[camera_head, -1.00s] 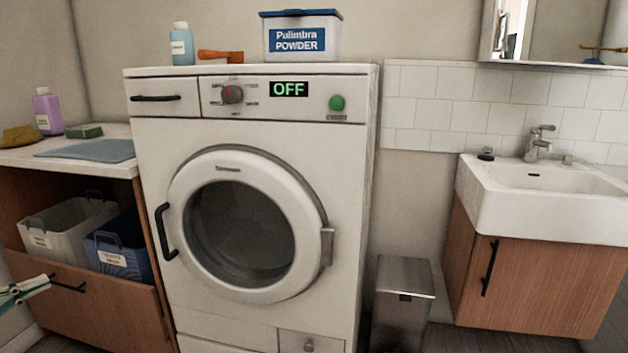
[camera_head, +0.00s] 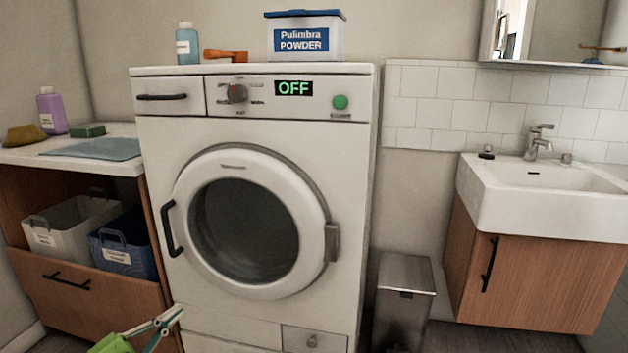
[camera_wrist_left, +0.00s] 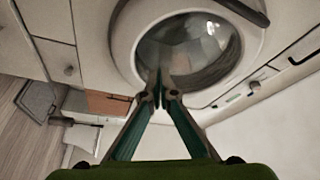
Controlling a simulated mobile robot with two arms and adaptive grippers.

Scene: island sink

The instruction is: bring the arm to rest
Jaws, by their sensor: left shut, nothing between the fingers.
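My left gripper (camera_head: 170,316) is low at the left in the head view, in front of the lower left part of the washing machine (camera_head: 155,220). Its green body shows at the bottom edge and its fingers point up and right. In the left wrist view the fingertips of the left gripper (camera_wrist_left: 163,96) are close together, with nothing held. The machine's round door (camera_head: 250,285) is closed, and it also shows in the wrist view (camera_wrist_left: 122,40) beyond the fingertips. My right gripper is not in view.
A wooden cabinet with a drawer (camera_head: 95,305) and two bins, white (camera_head: 65,240) and blue (camera_head: 125,262), stands at the left. A metal trash bin (camera_head: 403,300) and a sink (camera_head: 530,205) are at the right. A powder box (camera_head: 305,42) and bottle (camera_head: 187,48) stand on the machine.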

